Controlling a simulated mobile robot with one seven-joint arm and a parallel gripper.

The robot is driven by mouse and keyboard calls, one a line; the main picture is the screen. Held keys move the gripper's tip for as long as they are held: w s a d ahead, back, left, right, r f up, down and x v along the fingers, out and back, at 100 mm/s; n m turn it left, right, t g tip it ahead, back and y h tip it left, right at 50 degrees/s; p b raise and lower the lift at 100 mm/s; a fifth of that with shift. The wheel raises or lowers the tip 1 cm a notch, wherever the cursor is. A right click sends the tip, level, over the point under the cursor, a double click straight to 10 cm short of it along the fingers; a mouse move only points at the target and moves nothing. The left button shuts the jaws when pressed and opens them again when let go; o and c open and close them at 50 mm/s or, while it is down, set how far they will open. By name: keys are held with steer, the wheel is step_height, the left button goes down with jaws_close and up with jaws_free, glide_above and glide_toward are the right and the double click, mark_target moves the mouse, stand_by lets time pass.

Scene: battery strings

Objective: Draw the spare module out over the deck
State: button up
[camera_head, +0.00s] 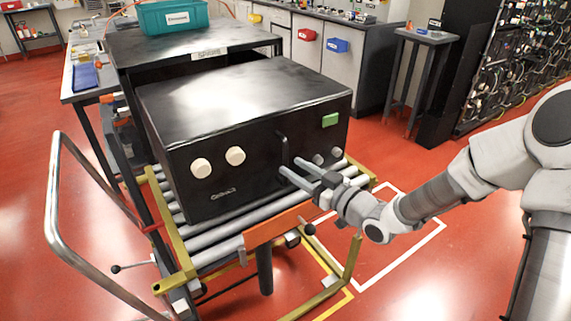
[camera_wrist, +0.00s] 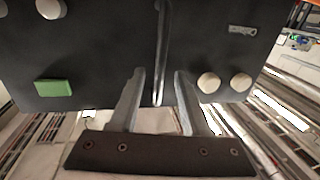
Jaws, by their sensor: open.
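The spare module (camera_head: 240,175) is a large black box with pale knobs, a green label and a vertical bar handle (camera_head: 284,150) on its front. It sits on the grey rollers of the trolley deck (camera_head: 215,237), in front of a dark stand marked SPARE (camera_head: 209,53). Whether its rear end is still inside the stand is hidden. My gripper (camera_head: 290,166) is open at the module's front, by the handle's lower part. In the wrist view, the handle (camera_wrist: 161,45) lies between my two spread fingers (camera_wrist: 160,75), with gaps showing on both sides.
The trolley has a grey push rail (camera_head: 53,190) at left and an orange bar (camera_head: 277,223) along its front. A teal box (camera_head: 173,16) stands on the stand. A small grey table (camera_head: 427,37) and a cabled rack (camera_head: 525,65) stand at right.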

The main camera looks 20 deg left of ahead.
mark_target(285, 184)
steer(key=shift+x, duration=2)
jaws_close()
